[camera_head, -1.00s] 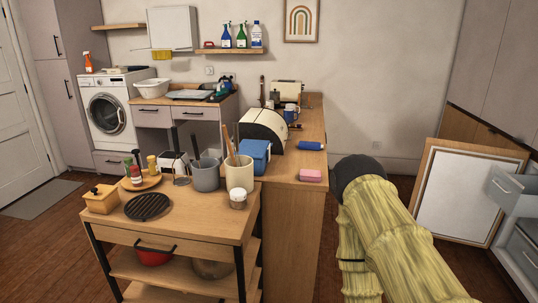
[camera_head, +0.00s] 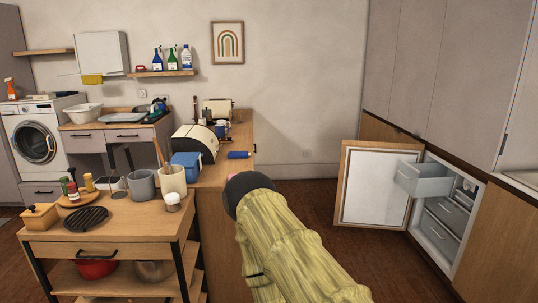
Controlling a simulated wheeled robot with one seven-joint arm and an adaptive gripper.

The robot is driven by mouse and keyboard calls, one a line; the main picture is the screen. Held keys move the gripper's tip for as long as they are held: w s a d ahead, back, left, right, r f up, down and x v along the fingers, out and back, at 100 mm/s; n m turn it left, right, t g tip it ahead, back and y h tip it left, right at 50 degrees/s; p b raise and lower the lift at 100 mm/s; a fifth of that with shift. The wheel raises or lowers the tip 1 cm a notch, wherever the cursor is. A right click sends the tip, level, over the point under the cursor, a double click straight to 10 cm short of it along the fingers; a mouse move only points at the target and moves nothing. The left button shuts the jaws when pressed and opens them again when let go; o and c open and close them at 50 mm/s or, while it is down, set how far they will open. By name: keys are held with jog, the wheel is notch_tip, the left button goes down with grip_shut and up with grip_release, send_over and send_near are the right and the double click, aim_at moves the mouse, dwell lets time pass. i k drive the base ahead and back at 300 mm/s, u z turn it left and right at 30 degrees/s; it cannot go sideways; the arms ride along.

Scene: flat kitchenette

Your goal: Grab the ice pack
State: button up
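I cannot make out an ice pack for certain. A small freezer (camera_head: 452,270) stands open at the right, its white-lined door (camera_head: 376,187) swung out to the left. Its upper drawer (camera_head: 421,180) is pulled out; I cannot see down into it. Lower drawers (camera_head: 447,217) are shut inside. My arm, in a yellow cover with a dark rounded end, rises from the bottom middle, left of the freezer door and apart from it. My gripper's fingers do not show.
A wooden trolley (camera_head: 117,231) and a long counter (camera_head: 214,176) stand at the left. A blue box (camera_head: 187,165) and a small blue object (camera_head: 239,154) are on the counter. Open floor (camera_head: 321,205) lies between the counter and the freezer.

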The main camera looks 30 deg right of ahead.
aim_at(232, 154)
jog(key=z, duration=0.9)
jog(key=i, duration=0.8)
jog(key=z, duration=0.95)
jog(key=i, duration=1.35)
jog(key=u, duration=1)
jog(key=i, duration=0.8)
jog(key=u, duration=0.95)
